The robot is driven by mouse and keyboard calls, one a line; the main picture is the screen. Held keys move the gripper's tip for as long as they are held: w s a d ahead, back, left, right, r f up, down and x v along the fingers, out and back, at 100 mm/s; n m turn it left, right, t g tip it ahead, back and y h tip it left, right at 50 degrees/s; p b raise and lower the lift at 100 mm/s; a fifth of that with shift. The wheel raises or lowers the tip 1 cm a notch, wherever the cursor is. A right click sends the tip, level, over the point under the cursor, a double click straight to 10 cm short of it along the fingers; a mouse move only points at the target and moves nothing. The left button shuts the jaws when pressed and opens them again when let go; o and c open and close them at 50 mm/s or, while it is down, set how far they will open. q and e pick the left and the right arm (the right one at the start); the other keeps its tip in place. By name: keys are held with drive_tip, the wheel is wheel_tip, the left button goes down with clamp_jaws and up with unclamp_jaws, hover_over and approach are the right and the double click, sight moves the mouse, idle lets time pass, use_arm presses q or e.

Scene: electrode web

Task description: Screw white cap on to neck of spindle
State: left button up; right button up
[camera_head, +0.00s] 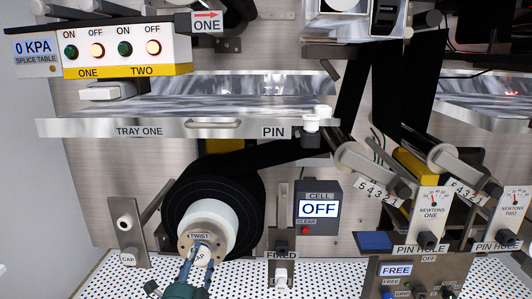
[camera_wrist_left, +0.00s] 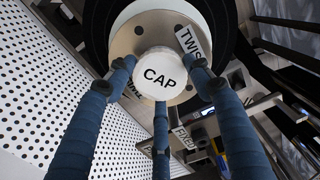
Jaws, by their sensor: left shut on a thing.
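The white cap (camera_wrist_left: 160,74), lettered CAP, sits between the three blue fingertips of my left gripper (camera_wrist_left: 161,84) in the left wrist view. The gripper is shut on it. In the head view my left gripper (camera_head: 198,258) reaches up from the bottom at the spindle's front, and its fingers partly cover the cap. The spindle's round beige end plate (camera_head: 186,243), labelled TWIST, lies right behind the cap; it also shows in the wrist view (camera_wrist_left: 126,44). The cap looks roughly centred on the plate and hides the neck. I cannot tell whether its threads are engaged. My right gripper is not in view.
A black roll (camera_head: 184,191) with a white core (camera_head: 222,217) surrounds the spindle. A bracket labelled CAP (camera_head: 128,243) stands left, the FIXED post (camera_head: 281,232) and OFF box (camera_head: 318,194) right. TRAY ONE (camera_head: 190,129) hangs above. A perforated white table (camera_head: 115,281) lies below.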

use_arm(q)
drive_tip(key=shift+w+r, duration=0.1)
drive_tip(key=shift+r, duration=0.05)
drive_tip(key=m, duration=0.4)
drive_tip(key=shift+r, duration=0.15)
drive_tip(key=shift+m+p, duration=0.35)
drive_tip(key=shift+m, duration=0.65)
drive_tip(key=shift+w, duration=0.1)
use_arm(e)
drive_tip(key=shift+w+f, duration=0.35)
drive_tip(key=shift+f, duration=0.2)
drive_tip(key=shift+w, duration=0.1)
